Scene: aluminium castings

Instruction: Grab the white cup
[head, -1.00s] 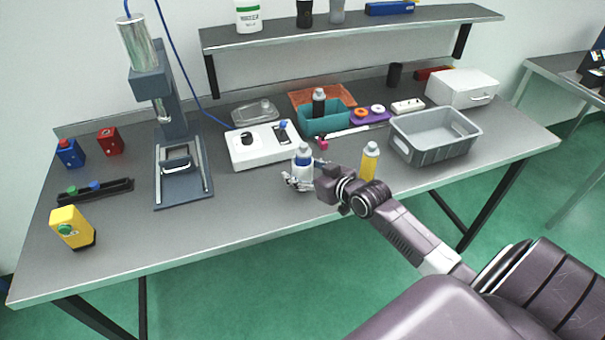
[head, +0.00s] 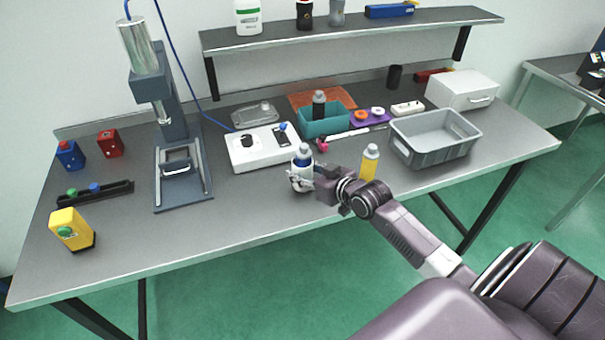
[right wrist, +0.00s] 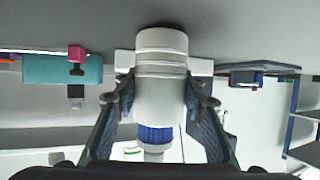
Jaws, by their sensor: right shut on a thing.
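No plain white cup shows. A white, bottle-like container (head: 302,172) with a blue collar and a pale grey cap stands upright near the table's front middle. In the right wrist view the white container (right wrist: 160,90) appears upside down, with its ribbed blue collar low in the picture. My right gripper (head: 304,182) comes at it from the right, fingers around its lower body. In the right wrist view the right gripper (right wrist: 160,105) has one finger on each side of the white body, shut on it. My left gripper is not in view.
A yellow bottle (head: 369,163) stands close to my right wrist. A white device (head: 262,147) is behind the container, a teal bin (head: 324,122) farther back, and a grey crate (head: 434,147) to the right.

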